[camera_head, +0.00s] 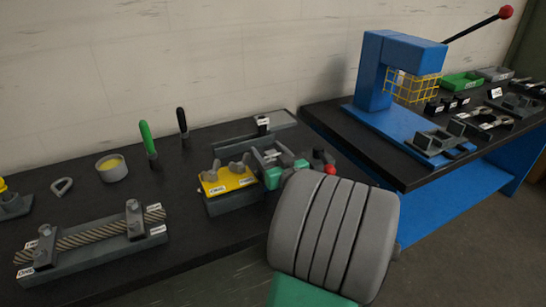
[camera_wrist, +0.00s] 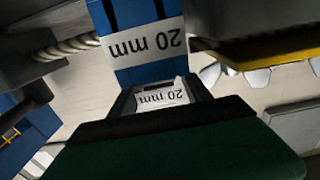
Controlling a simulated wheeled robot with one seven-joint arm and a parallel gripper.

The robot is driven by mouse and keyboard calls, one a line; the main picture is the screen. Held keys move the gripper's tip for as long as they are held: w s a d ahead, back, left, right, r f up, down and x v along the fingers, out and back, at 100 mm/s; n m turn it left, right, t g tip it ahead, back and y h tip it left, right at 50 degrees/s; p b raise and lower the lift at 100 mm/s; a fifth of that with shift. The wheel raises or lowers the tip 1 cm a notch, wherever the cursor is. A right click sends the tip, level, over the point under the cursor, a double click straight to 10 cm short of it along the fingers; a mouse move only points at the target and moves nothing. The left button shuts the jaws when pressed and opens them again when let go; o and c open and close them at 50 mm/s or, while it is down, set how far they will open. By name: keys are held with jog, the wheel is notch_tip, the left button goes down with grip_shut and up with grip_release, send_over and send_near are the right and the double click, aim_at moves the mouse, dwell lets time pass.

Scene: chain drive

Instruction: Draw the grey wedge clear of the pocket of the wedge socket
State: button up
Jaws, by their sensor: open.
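In the wrist view, a grey piece (camera_wrist: 142,101) with a white "20 mm" label sits just beyond my gripper (camera_wrist: 165,118); it looks like the wedge. Directly above it in the picture is a blue body (camera_wrist: 130,14) with a larger "20 mm" label, apparently the socket. Whether the grey piece is inside the pocket, and whether it touches my gripper, I cannot tell. My gripper is open; its dark green and black parts fill the bottom of that view. In the head view my grey wrist link covers the right front of the bench and hides the wedge and socket.
A rope fixture (camera_head: 95,245) lies at the bench's left front. A yellow-topped block (camera_head: 228,180) stands close left of my wrist. Green- and black-handled tools (camera_head: 147,138) stand behind. A blue press (camera_head: 375,75) is on the right table. Bare bench shows between the fixture and the block.

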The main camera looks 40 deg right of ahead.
jog(key=shift+w+d, duration=0.1)
jog(key=shift+w, duration=0.35)
grip_shut()
dwell(0.3)
dwell(0.9)
